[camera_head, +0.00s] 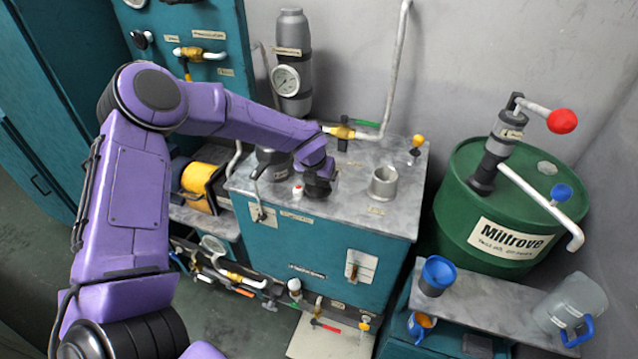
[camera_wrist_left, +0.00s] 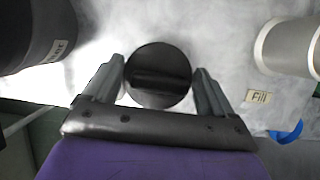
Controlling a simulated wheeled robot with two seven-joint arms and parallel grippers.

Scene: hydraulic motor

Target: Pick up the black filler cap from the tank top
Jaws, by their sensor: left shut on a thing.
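The black filler cap (camera_wrist_left: 158,76) is a round dark disc with a raised bar across it, seen between the two fingers in the left wrist view. My left gripper (camera_wrist_left: 158,92) is shut on the cap, with a finger on each side. In the head view my left gripper (camera_head: 318,187) is over the tank top (camera_head: 345,204), left of the grey filler neck (camera_head: 384,183). The cap is mostly hidden there by the gripper. I cannot tell whether it touches the tank top. My right gripper is not in view.
A dark motor unit (camera_head: 272,163) stands left of the gripper, and a small red and white part (camera_head: 297,191) lies close by. A yellow-knobbed lever (camera_head: 417,143) stands behind the neck. A green drum (camera_head: 500,215) and a blue funnel (camera_head: 437,275) are to the right.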

